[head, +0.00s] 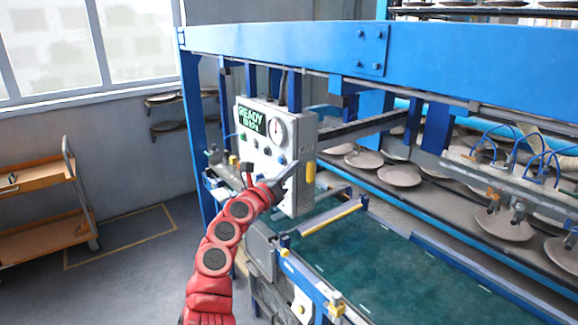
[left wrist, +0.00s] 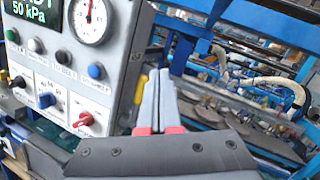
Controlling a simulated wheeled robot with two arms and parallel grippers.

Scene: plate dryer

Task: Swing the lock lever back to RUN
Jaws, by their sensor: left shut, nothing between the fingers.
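The control box (head: 302,150) hangs on the blue frame, with a green display, a gauge, buttons and knobs on its front. A yellow lever (head: 310,173) hangs roughly upright on the box's right side. Its label is too small to read. My left gripper (head: 292,171) is shut and empty in front of the box's lower right front edge, to the left of the lever and apparently apart from it. In the left wrist view, its grey fingertips (left wrist: 158,78) are together just right of the box (left wrist: 110,75). My right gripper is not in view.
A red selector knob (left wrist: 86,118) and a blue one (left wrist: 47,100) sit on the panel near my gripper. A blue-framed conveyor with a green belt (head: 370,255) runs below. Racks of plates (head: 399,175) stand at right. Open floor (head: 150,285) is at left.

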